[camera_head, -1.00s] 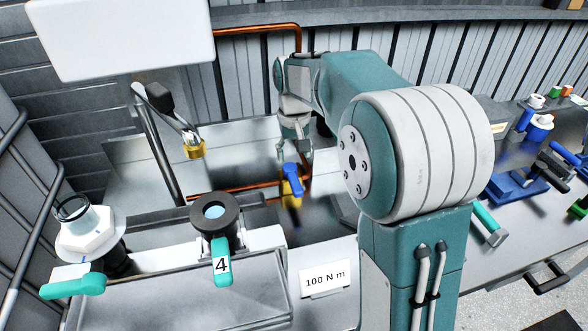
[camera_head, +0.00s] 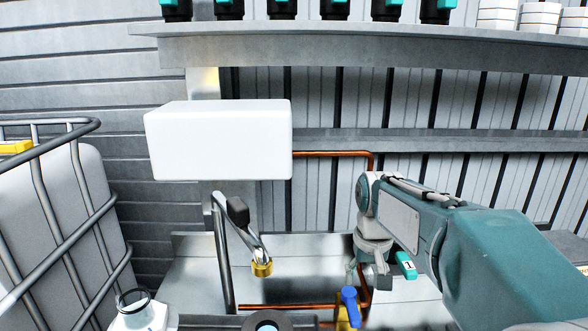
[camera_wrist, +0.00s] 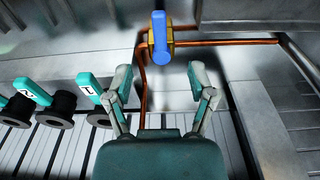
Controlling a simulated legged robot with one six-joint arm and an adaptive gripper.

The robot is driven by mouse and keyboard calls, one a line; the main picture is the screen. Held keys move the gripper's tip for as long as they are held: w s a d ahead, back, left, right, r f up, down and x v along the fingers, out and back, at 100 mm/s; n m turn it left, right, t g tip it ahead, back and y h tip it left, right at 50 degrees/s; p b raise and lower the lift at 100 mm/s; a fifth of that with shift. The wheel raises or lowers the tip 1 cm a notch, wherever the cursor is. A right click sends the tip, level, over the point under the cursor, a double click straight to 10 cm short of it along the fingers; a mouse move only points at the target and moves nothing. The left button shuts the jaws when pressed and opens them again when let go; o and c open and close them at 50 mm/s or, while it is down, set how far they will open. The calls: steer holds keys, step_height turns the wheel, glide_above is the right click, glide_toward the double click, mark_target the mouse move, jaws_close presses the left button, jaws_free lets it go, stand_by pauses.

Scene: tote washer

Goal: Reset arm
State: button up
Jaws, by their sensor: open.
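My gripper (camera_wrist: 160,80) is open and empty, its two fingers spread apart in the wrist view. A blue-handled valve (camera_wrist: 160,36) with a yellow body on a copper pipe is beyond the fingertips, apart from them. In the head view my gripper (camera_head: 362,276) points down above the metal basin, just above the blue valve handle (camera_head: 349,300). My arm reaches in from the lower right. The fingers are small and partly hidden there.
Teal handles marked 1 (camera_wrist: 88,86) and 2 (camera_wrist: 31,90) sit left of my gripper. A white box (camera_head: 218,140) hangs behind the basin, above a lever with a brass padlock (camera_head: 262,269). A caged white tank (camera_head: 60,205) stands left. A shelf (camera_head: 380,50) runs above.

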steer(key=s+f+t, duration=0.1)
steer(key=s+t, duration=0.3)
steer(key=s, duration=1.6)
steer(key=shift+s+f, duration=0.15)
steer(key=shift+s, duration=0.25)
steer(key=g, duration=0.5)
glide_above(353, 309)
step_height(353, 309, down, 3)
step_height(353, 309, down, 11)
steer(key=shift+r, duration=0.1)
